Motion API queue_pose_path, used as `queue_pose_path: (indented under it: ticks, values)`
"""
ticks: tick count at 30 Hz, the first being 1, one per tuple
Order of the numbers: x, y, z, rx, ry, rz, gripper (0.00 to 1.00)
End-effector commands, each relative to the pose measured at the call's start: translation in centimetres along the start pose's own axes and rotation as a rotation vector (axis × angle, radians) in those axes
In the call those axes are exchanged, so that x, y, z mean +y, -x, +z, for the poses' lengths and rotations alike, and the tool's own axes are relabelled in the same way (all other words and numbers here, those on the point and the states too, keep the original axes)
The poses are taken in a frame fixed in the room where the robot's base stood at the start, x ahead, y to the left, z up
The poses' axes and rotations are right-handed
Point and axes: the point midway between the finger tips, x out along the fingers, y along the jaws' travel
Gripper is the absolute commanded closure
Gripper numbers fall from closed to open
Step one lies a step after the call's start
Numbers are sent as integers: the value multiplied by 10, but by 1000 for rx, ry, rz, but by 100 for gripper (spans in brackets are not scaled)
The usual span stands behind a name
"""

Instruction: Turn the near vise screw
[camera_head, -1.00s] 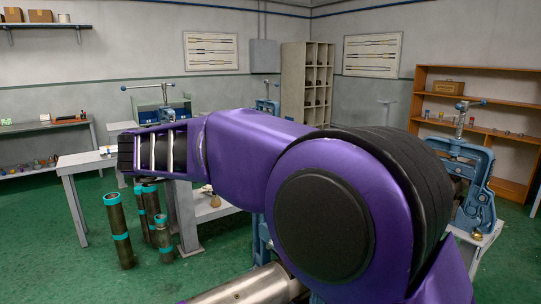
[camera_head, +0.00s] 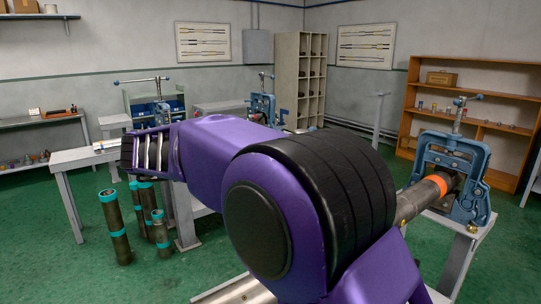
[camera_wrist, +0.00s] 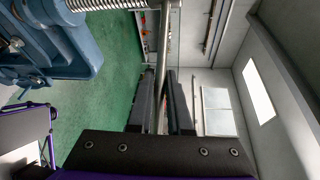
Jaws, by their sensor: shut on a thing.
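In the wrist view my gripper (camera_wrist: 164,76) has its two dark fingers closed around a thin metal bar (camera_wrist: 164,35). A blue vise (camera_wrist: 60,45) with a threaded screw (camera_wrist: 108,4) stands at the upper left there; the bar lies across the screw's end. In the head view a blue vise (camera_head: 456,158) with an upright screw and T-handle (camera_head: 467,99) stands at the right, a pipe (camera_head: 418,197) with an orange band in it. Another blue vise (camera_head: 160,111) with a long handle bar (camera_head: 143,80) stands at the left. My arm hides my gripper in that view.
A third vise (camera_head: 263,104) stands farther back. Several upright pipes with teal bands (camera_head: 115,226) stand on the green floor beside a grey table (camera_head: 72,158). An orange shelf (camera_head: 466,74) and a pigeonhole cabinet (camera_head: 300,60) line the walls.

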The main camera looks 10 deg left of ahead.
Motion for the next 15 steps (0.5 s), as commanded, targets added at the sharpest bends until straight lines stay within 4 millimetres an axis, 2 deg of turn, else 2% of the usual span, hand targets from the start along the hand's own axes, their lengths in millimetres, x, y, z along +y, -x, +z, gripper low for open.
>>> queue_pose_path:
  ticks: [1, 14, 15]
  values:
    - [-11, -1, 1, 1, -22, -9, 100]
    - [-11, -1, 1, 4, -22, -10, 100]
    - [-11, -1, 0, 4, -22, -9, 76]
